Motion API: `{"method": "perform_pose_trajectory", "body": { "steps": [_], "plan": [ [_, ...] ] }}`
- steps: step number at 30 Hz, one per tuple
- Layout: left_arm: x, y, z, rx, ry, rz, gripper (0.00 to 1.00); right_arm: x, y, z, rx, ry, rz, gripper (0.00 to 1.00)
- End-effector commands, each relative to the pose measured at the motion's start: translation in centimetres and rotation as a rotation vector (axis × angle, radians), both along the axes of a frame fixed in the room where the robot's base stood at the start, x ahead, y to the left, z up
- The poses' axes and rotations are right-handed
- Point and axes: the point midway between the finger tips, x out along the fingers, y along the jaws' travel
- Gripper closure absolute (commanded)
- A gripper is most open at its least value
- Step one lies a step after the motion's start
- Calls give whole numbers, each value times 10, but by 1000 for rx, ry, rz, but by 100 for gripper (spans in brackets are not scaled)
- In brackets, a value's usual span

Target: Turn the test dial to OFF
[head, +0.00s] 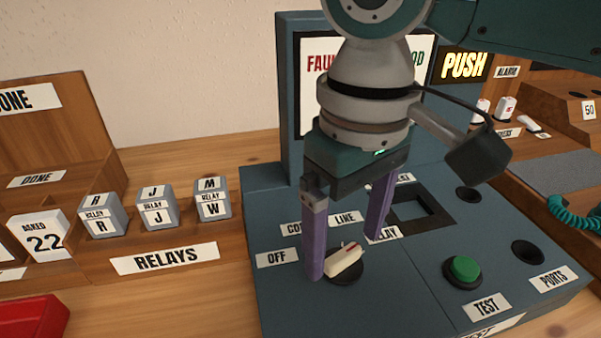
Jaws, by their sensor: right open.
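The test dial is a cream pointer knob (343,261) with a red mark on a dark round base, on the sloped blue-grey panel (405,290). The knob's marked end points up and to the right, toward the area of the partly hidden LINE label (344,217). The OFF label (277,258) is to the left of the dial. My right gripper (345,258) is open, its purple fingers pointing down. One finger is at the knob's left and the other stands behind and to its right. I cannot tell whether either finger touches it. My left gripper is not in view.
A green TEST button (464,269) and black port holes (527,252) are right of the dial. A square relay socket (411,207) lies behind it. A RELAYS rack (165,257) with grey blocks stands left. An upright screen (303,95) rises behind the panel.

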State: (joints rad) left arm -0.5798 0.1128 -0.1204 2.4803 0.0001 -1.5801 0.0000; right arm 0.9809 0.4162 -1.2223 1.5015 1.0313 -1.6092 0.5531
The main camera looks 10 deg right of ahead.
Motion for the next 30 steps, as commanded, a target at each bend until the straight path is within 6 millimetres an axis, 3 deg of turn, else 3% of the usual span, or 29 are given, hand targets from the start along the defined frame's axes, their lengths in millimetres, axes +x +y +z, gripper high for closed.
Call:
{"method": "perform_pose_trajectory", "body": {
  "steps": [4,12,30],
  "plan": [
    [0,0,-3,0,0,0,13,0,0,-12,0,0,0,12],
    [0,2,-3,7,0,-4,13,0,0,-13,0,-1,1,12],
    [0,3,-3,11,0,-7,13,0,0,-13,0,-1,1,79]
  ]
}}
